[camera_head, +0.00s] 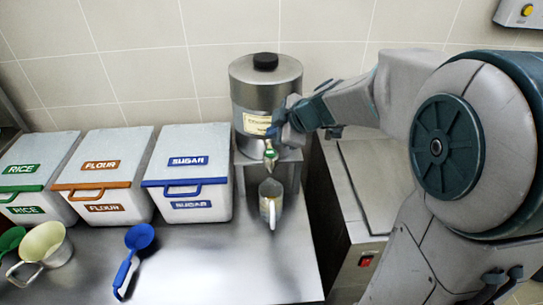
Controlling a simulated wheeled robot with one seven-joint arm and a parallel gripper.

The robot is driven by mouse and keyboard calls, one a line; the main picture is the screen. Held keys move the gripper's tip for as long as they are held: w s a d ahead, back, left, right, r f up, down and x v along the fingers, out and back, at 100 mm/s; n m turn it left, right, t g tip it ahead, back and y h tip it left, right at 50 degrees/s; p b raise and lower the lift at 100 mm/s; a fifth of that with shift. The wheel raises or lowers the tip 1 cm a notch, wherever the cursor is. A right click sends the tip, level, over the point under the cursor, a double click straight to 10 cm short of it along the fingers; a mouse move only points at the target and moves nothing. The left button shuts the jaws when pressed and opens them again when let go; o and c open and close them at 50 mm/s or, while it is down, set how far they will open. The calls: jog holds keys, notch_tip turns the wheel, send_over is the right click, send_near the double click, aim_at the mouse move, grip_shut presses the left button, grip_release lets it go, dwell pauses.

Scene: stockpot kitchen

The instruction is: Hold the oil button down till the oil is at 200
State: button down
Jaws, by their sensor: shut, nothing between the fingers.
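A steel dispenser (264,85) with a black knob on its lid stands on a metal stand at the back. A small cream label (257,124) is on its front, partly hidden by my gripper. A tap (271,157) with a bit of green sticks out below the label. My gripper (273,131) is shut and empty, just above the tap in the picture; I cannot tell whether it touches it. A clear measuring jug (271,195) stands upright under the tap, its handle toward me. Its level is too small to read.
White bins for rice (33,178), flour (103,176) and sugar (188,174) stand to the left. A blue scoop (138,238), a cream cup (43,244) and a green scoop (10,240) lie in front. The steel counter (215,265) is clear at front centre.

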aim_at(274, 154)
jog(key=shift+f+b, duration=1.8)
jog(key=shift+b, duration=0.05)
jog(key=shift+f+b, duration=0.85)
jog(key=shift+b, duration=1.1)
dwell(1.0)
jog(key=shift+r, duration=0.1)
dwell(0.3)
jog(key=shift+r, duration=0.8)
jog(key=shift+r, duration=0.1)
jog(key=shift+r+p, duration=1.1)
jog(key=shift+r, duration=1.35)
jog(key=shift+s+f, duration=0.1)
